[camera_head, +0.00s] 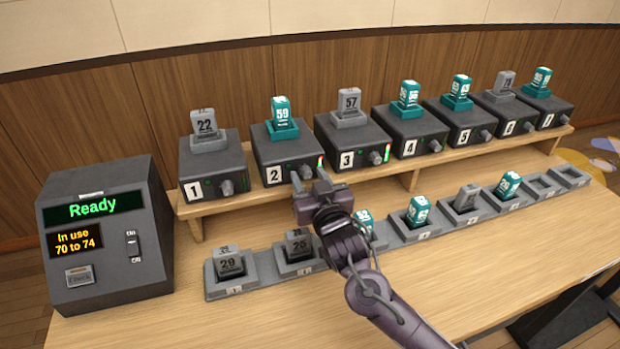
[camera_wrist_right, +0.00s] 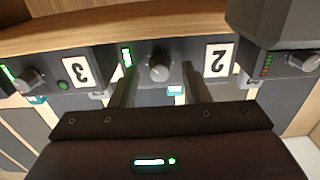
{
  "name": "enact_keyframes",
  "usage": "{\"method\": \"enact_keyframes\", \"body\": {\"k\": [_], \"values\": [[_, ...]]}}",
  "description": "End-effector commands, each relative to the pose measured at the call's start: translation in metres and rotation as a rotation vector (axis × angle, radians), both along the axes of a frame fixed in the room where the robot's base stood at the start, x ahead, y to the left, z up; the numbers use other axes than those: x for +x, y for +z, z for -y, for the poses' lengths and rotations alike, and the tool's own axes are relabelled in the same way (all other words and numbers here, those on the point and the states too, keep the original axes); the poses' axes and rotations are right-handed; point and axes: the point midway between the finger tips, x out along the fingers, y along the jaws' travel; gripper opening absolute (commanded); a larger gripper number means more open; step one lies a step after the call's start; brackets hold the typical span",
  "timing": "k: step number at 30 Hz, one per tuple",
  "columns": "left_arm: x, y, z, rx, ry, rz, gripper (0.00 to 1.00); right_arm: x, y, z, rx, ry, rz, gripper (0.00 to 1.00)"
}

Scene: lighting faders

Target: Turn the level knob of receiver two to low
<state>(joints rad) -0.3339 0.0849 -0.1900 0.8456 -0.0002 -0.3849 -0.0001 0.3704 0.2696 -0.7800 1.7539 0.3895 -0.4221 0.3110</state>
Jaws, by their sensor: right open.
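Receiver two (camera_head: 272,152) is a dark grey box with a white "2" label, a teal unit numbered 59 on top and a lit level bar at its right. Its level knob (camera_head: 305,171) is on the front face. In the right wrist view, which is upside down, the round grey knob (camera_wrist_right: 158,69) sits between the lit bar and the "2" label. My right gripper (camera_head: 308,178) is open in front of it. Its two fingers (camera_wrist_right: 158,88) stand on either side of the knob with gaps showing. The knob's pointer direction is too small to tell.
Receiver three (camera_head: 345,150) with its own knob (camera_head: 376,157) stands close on the right, receiver one (camera_head: 210,165) on the left. A row of grey holders (camera_head: 390,238) lies below my forearm. A "Ready" console (camera_head: 105,270) stands at the left.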

Motion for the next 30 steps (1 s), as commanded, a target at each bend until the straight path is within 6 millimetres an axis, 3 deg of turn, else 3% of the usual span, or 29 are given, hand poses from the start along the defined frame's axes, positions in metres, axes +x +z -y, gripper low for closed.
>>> {"method": "enact_keyframes", "body": {"k": [4,13,23,30], "values": [[0.0,0.0,0.0,0.0,0.0,0.001,0.36,0.0,0.0,0.0,0.0,0.0,0.0,0.4],[0.0,0.0,0.0,0.0,0.001,0.001,0.36,0.0,0.0,0.0,-0.001,0.0,0.0,0.0],[-0.001,0.003,0.0,-0.001,0.0,0.004,0.36,0.0,0.001,0.0,-0.037,0.0,0.011,0.0],[-0.029,0.0,-0.005,0.003,-0.005,-0.014,0.36,0.0,0.002,0.0,-0.169,-0.001,0.053,0.0]]}}
